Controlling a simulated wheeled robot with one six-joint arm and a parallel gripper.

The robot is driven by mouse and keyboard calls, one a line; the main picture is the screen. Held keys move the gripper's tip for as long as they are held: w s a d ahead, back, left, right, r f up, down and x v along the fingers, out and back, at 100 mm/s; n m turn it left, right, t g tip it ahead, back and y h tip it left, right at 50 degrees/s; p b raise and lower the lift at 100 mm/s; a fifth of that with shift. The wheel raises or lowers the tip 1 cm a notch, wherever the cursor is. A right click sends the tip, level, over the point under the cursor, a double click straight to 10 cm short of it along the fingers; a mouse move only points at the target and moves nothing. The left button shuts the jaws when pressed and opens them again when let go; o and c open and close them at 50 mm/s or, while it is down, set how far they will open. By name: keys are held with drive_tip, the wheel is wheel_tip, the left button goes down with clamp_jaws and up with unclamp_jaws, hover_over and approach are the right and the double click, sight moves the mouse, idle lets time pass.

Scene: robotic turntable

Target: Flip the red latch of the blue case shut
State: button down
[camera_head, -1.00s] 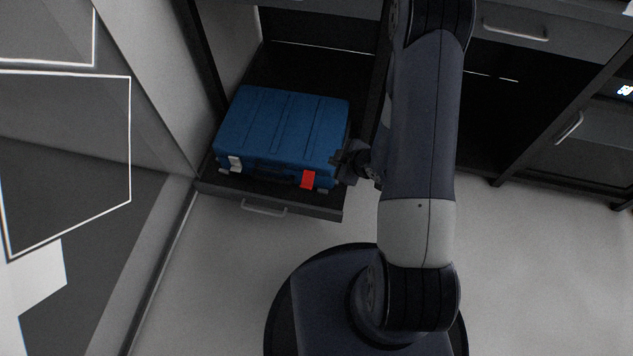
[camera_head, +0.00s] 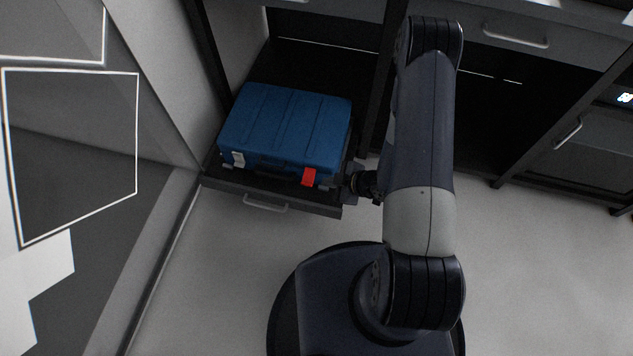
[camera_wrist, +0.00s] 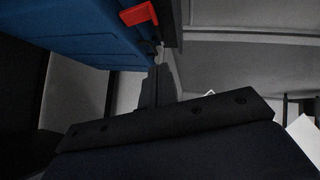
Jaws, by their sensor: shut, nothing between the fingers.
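The blue case (camera_head: 285,125) lies flat with its front side facing me. The red latch (camera_head: 309,177) is near the right end of that front side. In the wrist view the red latch (camera_wrist: 139,14) shows at the top, on the edge of the blue case (camera_wrist: 75,32). My gripper (camera_head: 338,181) is at the case's front right corner, just right of the red latch. In the wrist view my gripper's fingers (camera_wrist: 158,68) are together and empty, below and right of the latch. I cannot tell whether they touch the case.
The case rests on a dark low drawer (camera_head: 325,205) with a metal handle (camera_head: 265,204). A pale latch (camera_head: 238,159) is at the case's front left. A dark cabinet post (camera_head: 375,110) stands right of the case. The floor (camera_head: 215,260) in front is clear.

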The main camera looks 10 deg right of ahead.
drive_tip(key=b, duration=0.2)
hover_over(304, 184)
drive_tip(key=s+d, duration=0.2)
drive_tip(key=s, duration=0.1)
wheel_tip(304, 184, down, 7)
drive_tip(key=f, duration=0.1)
drive_tip(key=w+f+b, duration=0.1)
drive_tip(key=shift+w+f, duration=0.1)
drive_tip(key=shift+f, duration=0.3)
drive_tip(key=shift+w+f, duration=0.1)
drive_tip(key=shift+f, duration=0.2)
drive_tip(key=shift+d+f, duration=0.1)
